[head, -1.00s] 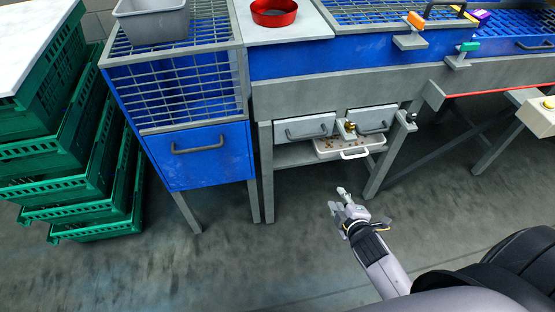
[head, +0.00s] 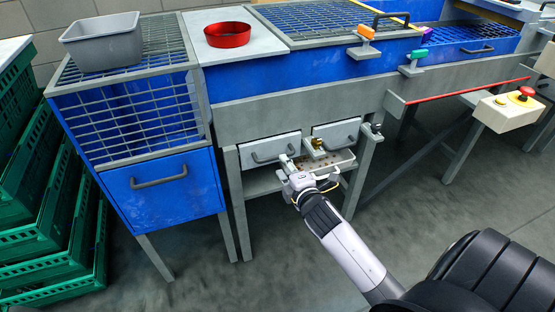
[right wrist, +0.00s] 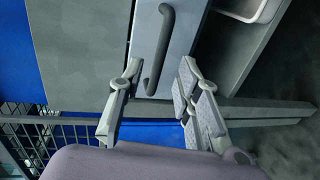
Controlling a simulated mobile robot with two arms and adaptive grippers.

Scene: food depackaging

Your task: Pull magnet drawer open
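Two grey drawers with dark handles sit side by side under the grey bench: a left drawer (head: 262,150) and a right drawer (head: 337,133). Both look shut, and no label shows which is the magnet drawer. My right gripper (head: 308,169) is in front of and just below the left drawer, fingers apart and empty. In the right wrist view, my right gripper (right wrist: 160,66) has its fingertips on either side of a drawer handle (right wrist: 164,45), apparently that of the left drawer. Contact cannot be told. My left gripper is not in view.
A white tray (head: 345,158) holding small brown bits is below the drawers, partly behind my gripper. A blue bin cabinet (head: 165,190) stands left, with green crates (head: 50,245) beyond. A bench leg (head: 360,180) stands right. The floor in front is clear.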

